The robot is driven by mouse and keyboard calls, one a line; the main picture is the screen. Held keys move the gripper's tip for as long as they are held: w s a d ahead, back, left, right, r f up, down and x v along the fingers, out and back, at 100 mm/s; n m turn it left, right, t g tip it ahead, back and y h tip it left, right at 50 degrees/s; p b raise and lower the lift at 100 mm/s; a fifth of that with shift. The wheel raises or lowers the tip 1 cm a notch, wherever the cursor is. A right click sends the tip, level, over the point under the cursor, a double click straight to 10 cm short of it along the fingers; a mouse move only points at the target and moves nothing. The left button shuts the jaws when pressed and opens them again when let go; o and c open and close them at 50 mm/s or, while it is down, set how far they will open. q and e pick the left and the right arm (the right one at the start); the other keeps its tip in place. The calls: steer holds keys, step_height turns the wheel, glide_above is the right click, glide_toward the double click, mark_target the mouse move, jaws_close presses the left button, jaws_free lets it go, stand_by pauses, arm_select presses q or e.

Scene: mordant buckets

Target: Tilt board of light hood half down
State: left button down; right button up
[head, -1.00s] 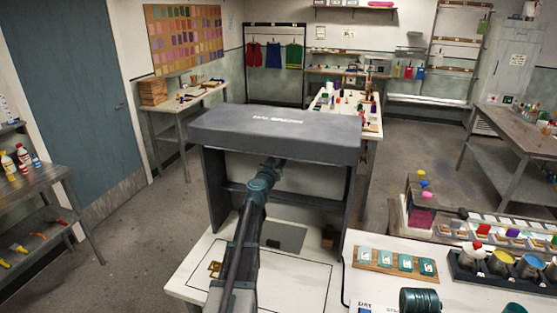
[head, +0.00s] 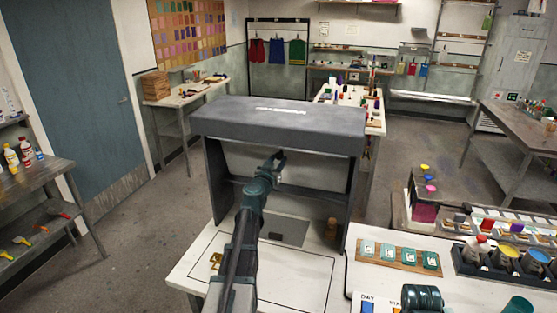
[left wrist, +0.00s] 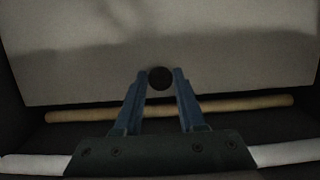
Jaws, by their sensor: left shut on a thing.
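The light hood (head: 280,122) is a dark grey box-shaped frame standing on a white worktop, with a wide top and two side walls. A pale flat board (left wrist: 180,50) fills the upper part of the left wrist view; its lower edge runs across the middle. A dark round knob (left wrist: 160,78) sits at this edge. My left gripper (head: 274,166) reaches under the hood top. In the left wrist view its two blue fingers (left wrist: 160,82) are closed on the knob from both sides. My right gripper is not in view.
A grey plate (head: 284,230) lies on the hood's floor. A wooden strip with green-labelled pieces (head: 400,255) and a dark rack of pots (head: 490,262) stand at the right. Floor at left is clear.

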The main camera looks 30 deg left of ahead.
arm_select(q)
steer(key=c, duration=0.9)
jaws_free()
steer(key=shift+w, duration=0.15)
steer(key=o, duration=0.4)
steer(key=shift+w+a+f, duration=0.1)
steer(key=shift+w+f, duration=0.05)
steer(key=shift+w, duration=0.05)
steer(key=shift+s, duration=0.1)
steer(key=v, duration=1.4)
